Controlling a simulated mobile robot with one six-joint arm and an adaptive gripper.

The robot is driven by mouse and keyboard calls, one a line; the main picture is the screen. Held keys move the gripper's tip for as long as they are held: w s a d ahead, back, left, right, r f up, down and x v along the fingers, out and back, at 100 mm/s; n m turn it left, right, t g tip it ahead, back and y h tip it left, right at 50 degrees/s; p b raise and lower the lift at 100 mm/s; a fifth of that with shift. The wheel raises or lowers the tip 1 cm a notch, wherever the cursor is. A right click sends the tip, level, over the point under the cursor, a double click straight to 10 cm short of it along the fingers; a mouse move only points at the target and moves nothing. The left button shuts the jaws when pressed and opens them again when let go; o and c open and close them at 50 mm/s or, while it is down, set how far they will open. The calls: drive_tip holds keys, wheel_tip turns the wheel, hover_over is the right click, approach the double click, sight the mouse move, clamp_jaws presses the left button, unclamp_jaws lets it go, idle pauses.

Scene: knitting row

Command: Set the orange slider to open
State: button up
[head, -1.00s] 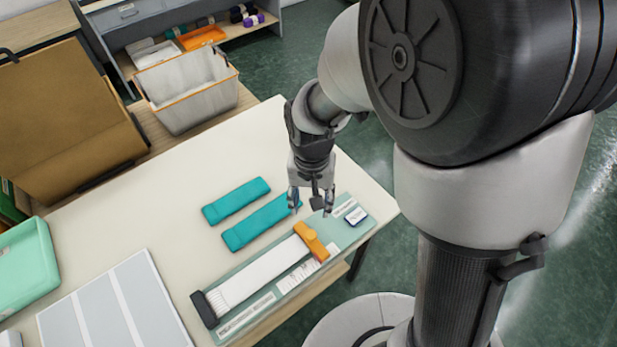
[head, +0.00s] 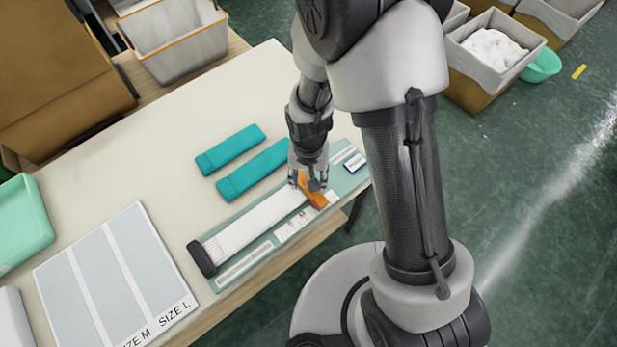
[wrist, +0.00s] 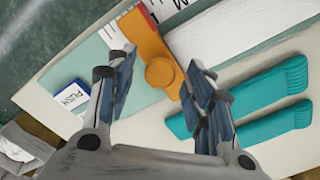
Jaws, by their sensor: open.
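The orange slider (head: 313,190) sits across the right end of the white knitted strip on the green board, partly hidden by my gripper in the head view. In the wrist view the orange slider (wrist: 150,55) shows a round knob (wrist: 160,72) on top, lying between and beyond my fingertips. My gripper (head: 309,180) is open over the slider, with its fingers (wrist: 158,78) apart on either side of the knob. I cannot tell whether either finger touches it. The green board (head: 228,275) also holds a printed scale (head: 292,226) beside the strip.
A small white-and-blue PUSH label (wrist: 71,97) lies on the board right of the slider. Two teal knitted pieces (head: 230,150) lie behind the board. A size chart (head: 110,275) lies at left. A grey bin (head: 175,45) stands beyond the table.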

drive_tip(key=shift+c, duration=0.2)
clamp_jaws()
idle(0.5)
